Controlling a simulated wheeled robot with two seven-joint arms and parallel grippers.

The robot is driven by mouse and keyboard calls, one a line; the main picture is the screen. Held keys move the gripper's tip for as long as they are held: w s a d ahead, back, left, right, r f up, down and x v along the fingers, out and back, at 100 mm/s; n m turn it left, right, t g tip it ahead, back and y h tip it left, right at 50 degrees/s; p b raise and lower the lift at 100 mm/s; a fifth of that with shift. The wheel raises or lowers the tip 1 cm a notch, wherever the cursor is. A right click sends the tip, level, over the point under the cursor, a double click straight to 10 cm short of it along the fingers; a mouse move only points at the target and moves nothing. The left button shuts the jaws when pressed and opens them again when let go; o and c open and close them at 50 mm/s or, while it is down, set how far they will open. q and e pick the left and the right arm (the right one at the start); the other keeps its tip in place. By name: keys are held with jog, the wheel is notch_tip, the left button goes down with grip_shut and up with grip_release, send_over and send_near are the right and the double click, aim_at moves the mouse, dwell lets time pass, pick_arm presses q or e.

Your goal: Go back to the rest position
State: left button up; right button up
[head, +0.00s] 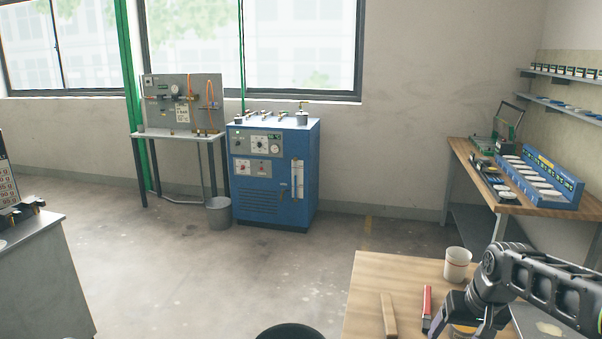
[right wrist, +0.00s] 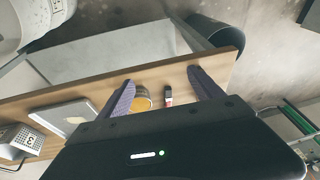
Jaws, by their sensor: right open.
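My right arm reaches in from the right of the head view, with its gripper (head: 456,322) low over the wooden table. In the right wrist view the two dark purple fingers of this gripper (right wrist: 165,88) are spread wide apart, with nothing held. In the right wrist view, a round yellow-orange tin (right wrist: 142,99) and a red and dark tool (right wrist: 168,95) show on the table between the fingers. In the head view the tin is partly hidden by the gripper. My left gripper is not in view.
The wooden table (head: 372,285) bears a white cup (head: 457,266), a wooden block (head: 389,314) and a red tool (head: 427,304). A black bin (head: 290,333) stands beside it. A blue machine (head: 262,200) and a grey bucket (head: 219,214) stand farther back. Open floor lies between.

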jog(key=w+a+f+t+y, duration=0.15)
jog(key=w+a+f, duration=0.25)
jog(key=a+f, duration=0.45)
jog(key=s+a+f+y, duration=0.1)
jog(key=s+a+f, duration=0.2)
jog(key=a+f, duration=0.35)
jog(key=s+a+f, duration=0.3)
jog(key=f, duration=0.6)
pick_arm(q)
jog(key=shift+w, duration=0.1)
pick_arm(e)
jog(key=s+a+f+g, duration=0.1)
jog(key=s+a+f, duration=0.2)
jog(key=s, duration=0.4)
jog(key=s+a+f+g+y, duration=0.1)
jog(key=s+a+f, duration=0.3)
jog(key=s, duration=0.4)
jog(key=s+a+f+n+g, duration=0.1)
jog(key=s+a+f+g, duration=0.1)
jog(key=s+f, duration=0.3)
jog(key=s+a, duration=0.1)
jog(key=s, duration=0.1)
jog(key=shift+s+a+f, duration=0.3)
jog(key=shift+a+f, duration=0.05)
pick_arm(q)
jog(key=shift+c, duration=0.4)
pick_arm(e)
jog(key=shift+y, duration=0.25)
